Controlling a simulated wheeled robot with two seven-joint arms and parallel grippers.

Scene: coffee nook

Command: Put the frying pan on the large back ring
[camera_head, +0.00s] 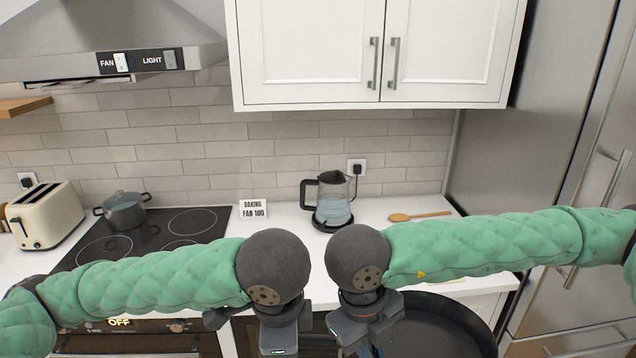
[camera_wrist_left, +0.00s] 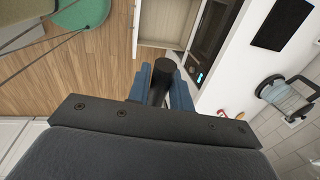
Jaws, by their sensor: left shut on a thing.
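The black frying pan (camera_head: 435,325) is at the bottom right of the head view, in front of the counter and partly hidden by my right gripper and the frame edge. My left gripper (camera_head: 280,342) is low in front of the counter. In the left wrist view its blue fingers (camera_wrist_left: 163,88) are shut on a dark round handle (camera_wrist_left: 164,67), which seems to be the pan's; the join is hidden. My right gripper (camera_head: 370,335) is beside the pan, its fingertips out of sight. The large back ring (camera_head: 192,221) on the black cooktop (camera_head: 150,236) is bare.
A grey pot (camera_head: 124,212) stands on the back-left ring. A kettle (camera_head: 333,202), a sign (camera_head: 253,209) and a wooden spoon (camera_head: 420,215) are on the counter. A toaster (camera_head: 45,215) is at left. The range hood (camera_head: 100,40) hangs above.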

